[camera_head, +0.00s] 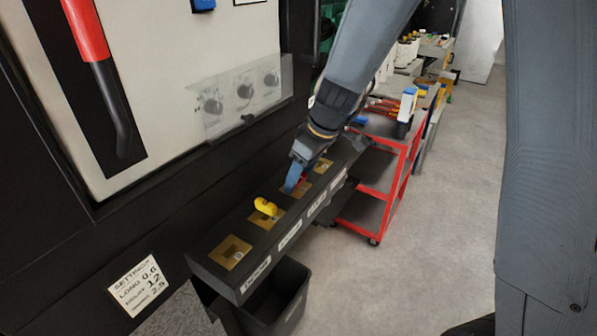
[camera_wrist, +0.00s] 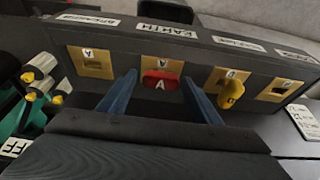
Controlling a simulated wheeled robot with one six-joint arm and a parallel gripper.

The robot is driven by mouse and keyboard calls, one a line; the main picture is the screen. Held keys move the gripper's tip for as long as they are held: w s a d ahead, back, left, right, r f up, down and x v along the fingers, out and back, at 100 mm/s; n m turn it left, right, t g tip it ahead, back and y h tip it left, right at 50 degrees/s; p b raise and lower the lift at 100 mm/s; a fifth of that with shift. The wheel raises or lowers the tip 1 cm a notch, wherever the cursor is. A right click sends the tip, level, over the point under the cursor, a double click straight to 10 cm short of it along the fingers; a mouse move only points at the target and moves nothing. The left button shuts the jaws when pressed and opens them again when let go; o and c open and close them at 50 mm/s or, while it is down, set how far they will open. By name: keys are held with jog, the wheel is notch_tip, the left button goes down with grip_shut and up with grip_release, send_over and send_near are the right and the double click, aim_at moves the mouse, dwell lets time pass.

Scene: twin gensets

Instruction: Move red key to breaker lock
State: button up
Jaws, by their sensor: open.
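The red key (camera_wrist: 161,80), marked A, sits in a brass plate on a black lock bar (camera_head: 215,262), by a label reading EARTH in the wrist view. My gripper (camera_wrist: 159,97) is open, with one blue finger on each side of the red key; contact is unclear. In the head view my gripper (camera_head: 297,180) hides most of the red key (camera_head: 304,179). An empty brass lock plate (camera_wrist: 91,62) lies left of the red key in the wrist view.
A yellow key (camera_head: 265,207) sits in the plate beside the red key. The nearest plate (camera_head: 232,252) is empty. A black bin (camera_head: 290,300) stands under the bar, and a red cart (camera_head: 375,190) beyond it. A panel with a clear cover (camera_head: 247,92) rises behind the bar.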

jog(key=shift+c, duration=0.5)
jog(key=c, duration=0.7)
jog(key=shift+c, duration=1.2)
jog(key=shift+r+p, duration=1.65)
jog(key=shift+r, duration=0.85)
jog(key=shift+w+d+f+b, duration=0.1)
jog(key=shift+w+d+b, duration=0.45)
jog(key=shift+w+d, duration=0.45)
jog(key=shift+w+d+b, duration=0.45)
jog(key=shift+w+d, duration=0.45)
jog(key=shift+w, duration=0.3)
jog(key=shift+w+d+b, duration=0.45)
jog(key=shift+w+d, duration=0.5)
jog(key=shift+w, duration=0.3)
jog(key=shift+w+d+b, duration=0.45)
jog(key=shift+w+d, duration=0.45)
jog(key=shift+w, duration=0.3)
